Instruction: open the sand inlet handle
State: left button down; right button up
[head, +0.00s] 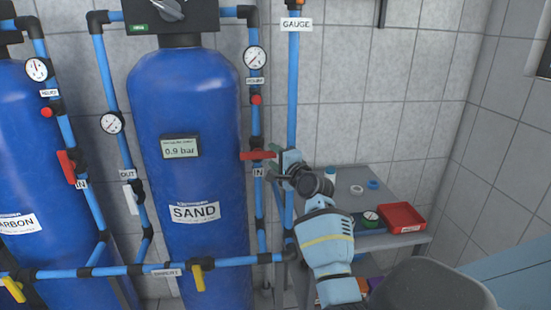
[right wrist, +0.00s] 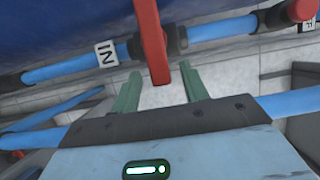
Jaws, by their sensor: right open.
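The sand inlet handle (head: 258,155) is a red lever on the blue vertical pipe right of the SAND tank (head: 190,180), just above the IN label (head: 258,172). It lies crosswise to the pipe. My right gripper (head: 274,170) is open beside the lever's right end. In the right wrist view the red handle (right wrist: 151,40) reaches down toward the gap between the green fingers of the right gripper (right wrist: 160,72). Its end shows between the fingertips; I cannot tell whether they touch it. My left gripper is not in view.
A second blue pipe (head: 292,80) with a GAUGE label runs close beside the gripper. A grey side table (head: 350,178) with a red tray (head: 401,217) stands to the right. The CARBON tank (head: 20,180) stands at the left, with another red lever (head: 66,166).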

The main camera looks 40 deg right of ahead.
grip_shut()
dwell(0.3)
jog(key=shift+r, duration=0.1)
jog(key=a+r+n+g+h, duration=0.1)
jog(key=n, duration=0.2)
jog(key=w+a+r+n+g+h, duration=0.1)
jog(key=r+n+g, duration=0.1)
jog(key=n, duration=0.2)
jog(key=a+r+n+g, duration=0.1)
jog(key=n+g, duration=0.1)
jog(key=n, duration=0.2)
jog(key=shift+w+r+h, duration=0.2)
jog(key=shift+w+h, duration=0.2)
jog(key=shift+w+a+n+g+h, duration=0.2)
jog(key=shift+a+n+g+h, duration=0.1)
jog(key=shift+n, duration=0.35)
jog(key=shift+w+a+n+g+h, duration=0.15)
jog(key=shift+a+n+g+h, duration=0.15)
jog(key=shift+n, duration=0.35)
